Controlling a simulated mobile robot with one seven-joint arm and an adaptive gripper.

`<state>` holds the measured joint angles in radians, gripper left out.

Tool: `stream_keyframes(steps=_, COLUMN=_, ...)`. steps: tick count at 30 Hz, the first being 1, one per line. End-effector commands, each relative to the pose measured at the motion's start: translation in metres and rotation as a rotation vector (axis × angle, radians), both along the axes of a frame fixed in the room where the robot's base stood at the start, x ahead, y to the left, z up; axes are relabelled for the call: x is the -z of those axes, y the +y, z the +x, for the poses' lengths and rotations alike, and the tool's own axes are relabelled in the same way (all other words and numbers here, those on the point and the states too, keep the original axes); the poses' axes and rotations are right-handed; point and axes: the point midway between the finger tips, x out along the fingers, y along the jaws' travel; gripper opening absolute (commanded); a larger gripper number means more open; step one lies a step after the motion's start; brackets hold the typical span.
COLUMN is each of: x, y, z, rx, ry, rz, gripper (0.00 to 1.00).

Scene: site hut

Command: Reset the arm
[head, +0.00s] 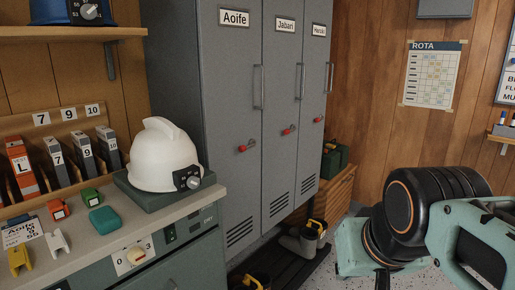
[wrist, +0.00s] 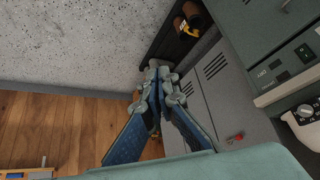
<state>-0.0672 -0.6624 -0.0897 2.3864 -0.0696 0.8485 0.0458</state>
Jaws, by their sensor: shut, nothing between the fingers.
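My gripper (wrist: 158,74) shows in the wrist view, its fingers pointing up the picture and its tips together with nothing between them. It is in the air in front of the grey lockers (wrist: 218,72). Nothing touches it that I can see. In the head view my teal and black arm is folded at the lower right; the fingertips cannot be made out there.
The grey lockers (head: 233,85) stand mid-picture. On the left, a counter (head: 187,208) holds a white helmet (head: 163,157) and several binders. Boots (head: 303,242) stand on a dark tray below the lockers. A wooden crate (head: 328,200) stands by the wall.

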Motion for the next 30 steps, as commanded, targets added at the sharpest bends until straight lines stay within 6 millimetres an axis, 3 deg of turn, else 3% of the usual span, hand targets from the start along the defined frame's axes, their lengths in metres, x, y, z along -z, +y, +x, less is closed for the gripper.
stream_keyframes(steps=1, x=0.030, y=0.007, z=-0.021, rx=-0.005, ry=0.031, rz=-0.004, gripper=0.00)
stream_keyframes(steps=3, x=0.062, y=0.016, z=-0.047, rx=-0.012, ry=0.076, rz=-0.011, gripper=0.00)
stream_keyframes(steps=6, x=0.018, y=0.018, z=-0.046, rx=-0.013, ry=0.075, rz=-0.012, gripper=0.00)
stream_keyframes(steps=11, x=-0.020, y=0.015, z=-0.044, rx=-0.015, ry=0.078, rz=-0.009, gripper=0.00)
stream_keyframes(steps=30, x=-0.192, y=0.016, z=-0.044, rx=-0.015, ry=0.076, rz=-0.009, gripper=0.00)
